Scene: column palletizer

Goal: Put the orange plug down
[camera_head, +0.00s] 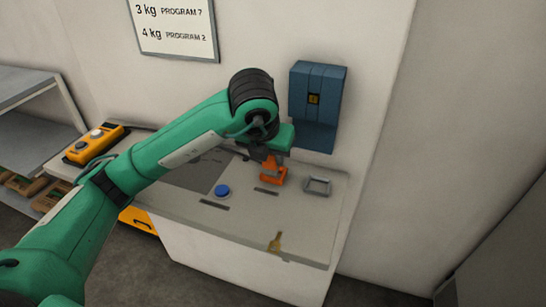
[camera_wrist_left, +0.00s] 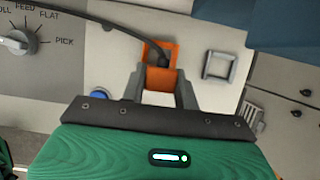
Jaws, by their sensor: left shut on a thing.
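The orange plug (camera_head: 273,172) is between the fingers of my left gripper (camera_head: 268,160), just over the light grey counter, near its back right part. In the left wrist view the orange plug (camera_wrist_left: 161,77) sits between the two grey fingers of the left gripper (camera_wrist_left: 161,90), which is shut on it. A dark cable runs to the plug from the upper left. I cannot tell whether the plug touches the counter (camera_head: 235,220). My right gripper is not in view.
A grey square frame (camera_head: 318,186) is right of the plug, and a blue button (camera_head: 222,191) is left of it. A blue box (camera_head: 318,95) hangs on the wall behind. A brass-coloured key-like piece (camera_head: 274,243) lies near the front. A yellow device (camera_head: 95,143) stands at left.

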